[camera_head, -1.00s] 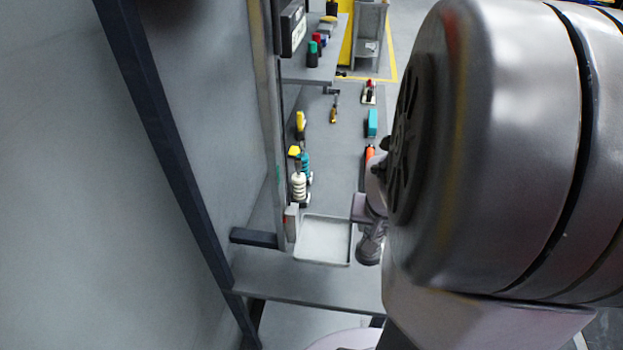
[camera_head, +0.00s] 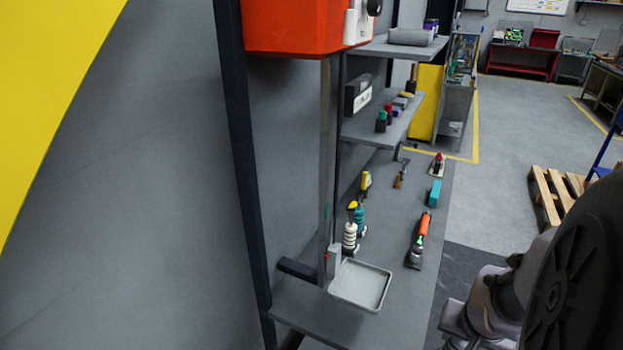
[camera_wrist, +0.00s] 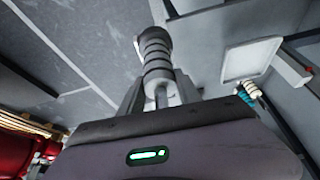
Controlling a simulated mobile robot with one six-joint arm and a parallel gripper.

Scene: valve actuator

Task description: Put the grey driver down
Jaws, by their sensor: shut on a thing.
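The driver points away from the wrist, above a grey floor-like surface, and touches nothing else that I can see. A white driver (camera_head: 350,237) and a teal driver (camera_head: 360,218) stand on the bench (camera_head: 385,215) behind the tray.
A shallow pale tray (camera_head: 338,292) sits at the near end of the bench; it also shows in the wrist view (camera_wrist: 232,72). An orange-handled tool (camera_head: 420,238) and a teal block (camera_head: 434,192) lie along the right edge. A post (camera_head: 327,170) stands left. Mid-bench has bare room.

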